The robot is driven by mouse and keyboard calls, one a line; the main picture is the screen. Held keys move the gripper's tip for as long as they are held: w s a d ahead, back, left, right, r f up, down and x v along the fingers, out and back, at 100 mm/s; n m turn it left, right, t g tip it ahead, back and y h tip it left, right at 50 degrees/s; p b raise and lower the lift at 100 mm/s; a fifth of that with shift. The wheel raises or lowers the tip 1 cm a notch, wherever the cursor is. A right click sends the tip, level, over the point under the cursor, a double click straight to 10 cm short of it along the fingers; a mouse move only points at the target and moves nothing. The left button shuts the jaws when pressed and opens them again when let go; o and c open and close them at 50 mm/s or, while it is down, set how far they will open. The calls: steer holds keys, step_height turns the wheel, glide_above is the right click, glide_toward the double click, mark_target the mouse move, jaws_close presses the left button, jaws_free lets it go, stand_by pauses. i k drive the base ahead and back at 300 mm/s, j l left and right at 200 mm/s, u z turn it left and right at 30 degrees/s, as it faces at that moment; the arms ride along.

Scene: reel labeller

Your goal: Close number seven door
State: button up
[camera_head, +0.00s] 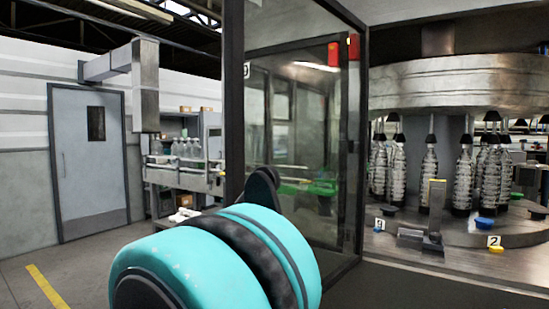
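A glass door (300,130) in a dark frame stands open in the middle of the view, swung out from the labeller. Its near upright (233,90) carries a small white tag (246,70), whose number I cannot read surely. My teal and black arm fills the lower middle, in front of the door's lower part. A dark piece at the arm's far end, perhaps part of my gripper (264,187), shows against the near upright. I cannot tell whether it touches the door. The fingers cannot be made out.
The labeller's carousel (450,80) with several clear bottles (464,175) is exposed at right. Number tags, including a "2" (494,241), sit on its deck. A grey wall door (90,160) and a bottle conveyor (185,175) stand at left. The left floor is clear.

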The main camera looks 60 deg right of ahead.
mark_target(234, 41)
steer(key=i, duration=0.9)
steer(key=i+z, duration=0.1)
steer(key=i, duration=0.75)
steer(key=z, duration=0.45)
steer(key=i+j+z, duration=0.1)
steer(key=z, duration=0.8)
steer(key=i+j+z, duration=0.1)
steer(key=z, duration=0.4)
steer(key=k+j+z, duration=0.15)
steer(key=z, duration=1.95)
steer(key=k+j, duration=0.1)
steer(key=j, duration=0.2)
steer(key=k+j, duration=0.1)
steer(key=j, duration=0.25)
